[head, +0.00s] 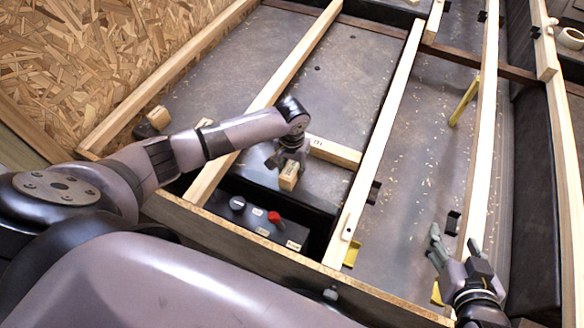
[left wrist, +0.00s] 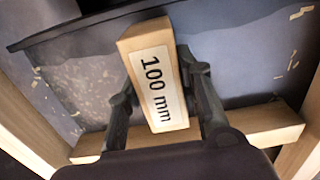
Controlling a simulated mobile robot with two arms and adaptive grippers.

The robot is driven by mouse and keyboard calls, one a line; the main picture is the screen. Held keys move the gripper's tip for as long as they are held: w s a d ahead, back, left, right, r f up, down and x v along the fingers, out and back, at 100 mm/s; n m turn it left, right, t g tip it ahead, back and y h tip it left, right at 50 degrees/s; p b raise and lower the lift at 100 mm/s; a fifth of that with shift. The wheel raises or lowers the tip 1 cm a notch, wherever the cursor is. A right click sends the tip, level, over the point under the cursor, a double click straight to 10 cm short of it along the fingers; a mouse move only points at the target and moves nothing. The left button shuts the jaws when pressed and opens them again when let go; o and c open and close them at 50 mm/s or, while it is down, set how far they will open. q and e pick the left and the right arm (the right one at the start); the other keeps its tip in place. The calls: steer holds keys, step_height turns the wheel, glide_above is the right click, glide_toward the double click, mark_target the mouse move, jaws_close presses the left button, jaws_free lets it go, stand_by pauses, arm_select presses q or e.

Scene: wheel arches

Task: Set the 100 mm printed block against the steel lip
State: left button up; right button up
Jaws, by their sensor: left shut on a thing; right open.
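The printed block (left wrist: 155,75) is a pale wooden piece with a white label reading "100 mm". My left gripper (left wrist: 160,100) is shut on it, with one finger on each long side. In the head view the block (head: 289,176) hangs under my left gripper (head: 288,160), close to the dark steel edge (head: 265,188) above the recess. In the left wrist view the block's far end overlaps the dark lip (left wrist: 80,28); I cannot tell whether they touch. My right gripper (head: 452,245) is open and empty at the lower right, near a long batten.
A short wooden crosspiece (head: 335,152) lies between two long battens, right of my left gripper. A recess holds a control panel with a red knob (head: 275,217). A small wooden block (head: 158,117) lies at the left. Grey floor beyond is mostly clear.

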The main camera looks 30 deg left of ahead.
arm_select(q)
steer(key=o, duration=1.3)
steer(key=shift+c, duration=0.2)
step_height(320, 180, up, 12)
